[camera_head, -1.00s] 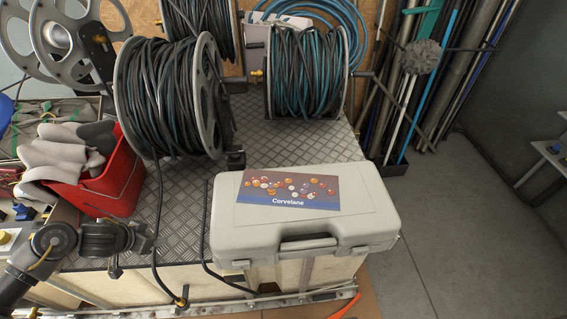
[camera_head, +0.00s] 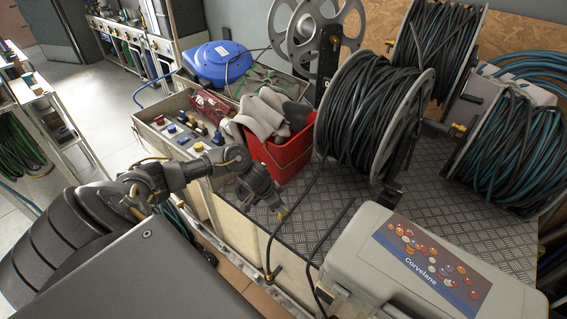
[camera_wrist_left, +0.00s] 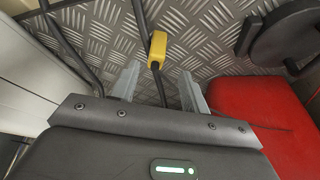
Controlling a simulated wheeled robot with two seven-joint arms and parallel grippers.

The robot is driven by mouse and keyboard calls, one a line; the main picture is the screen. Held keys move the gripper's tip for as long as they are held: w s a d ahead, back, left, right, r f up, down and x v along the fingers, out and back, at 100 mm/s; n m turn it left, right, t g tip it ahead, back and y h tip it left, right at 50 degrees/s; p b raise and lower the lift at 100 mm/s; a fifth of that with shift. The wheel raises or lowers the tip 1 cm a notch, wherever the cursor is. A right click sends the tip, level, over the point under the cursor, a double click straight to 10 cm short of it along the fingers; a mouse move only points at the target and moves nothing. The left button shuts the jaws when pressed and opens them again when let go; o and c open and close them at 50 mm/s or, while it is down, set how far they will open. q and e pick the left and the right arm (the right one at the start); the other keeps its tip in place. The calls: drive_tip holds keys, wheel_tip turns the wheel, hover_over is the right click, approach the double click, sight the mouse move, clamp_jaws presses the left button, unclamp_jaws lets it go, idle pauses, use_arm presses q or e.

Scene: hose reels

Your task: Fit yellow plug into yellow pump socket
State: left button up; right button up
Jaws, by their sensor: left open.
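My left gripper (camera_head: 268,200) hangs over the near edge of the checker-plate deck, in front of the red bin. In the left wrist view the gripper (camera_wrist_left: 160,88) is open with nothing held. A yellow plug (camera_wrist_left: 158,48) on a black hose lies just beyond the fingertips, about in line with the gap; the hose runs back between the fingers. In the head view a small yellow spot (camera_head: 281,213) by the fingertips looks like the same plug. A yellow round fitting (camera_head: 198,146) sits on the panel at left; I cannot tell whether it is the pump socket. My right gripper is out of view.
The red bin (camera_head: 285,158) with gloves stands close behind the gripper. A grey case (camera_head: 365,250) lies to the right. Hose reels (camera_head: 365,118) stand behind. Loose black hoses (camera_head: 285,215) hang over the deck's front edge. A blue-topped unit (camera_head: 217,62) stands far back.

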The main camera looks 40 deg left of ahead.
use_arm(q)
drive_tip(key=x, duration=0.4)
drive_tip(key=shift+s+d, duration=0.15)
drive_tip(key=shift+d, duration=0.2)
drive_tip(key=shift+w+f, duration=0.25)
drive_tip(key=shift+f, duration=0.3)
clamp_jaws()
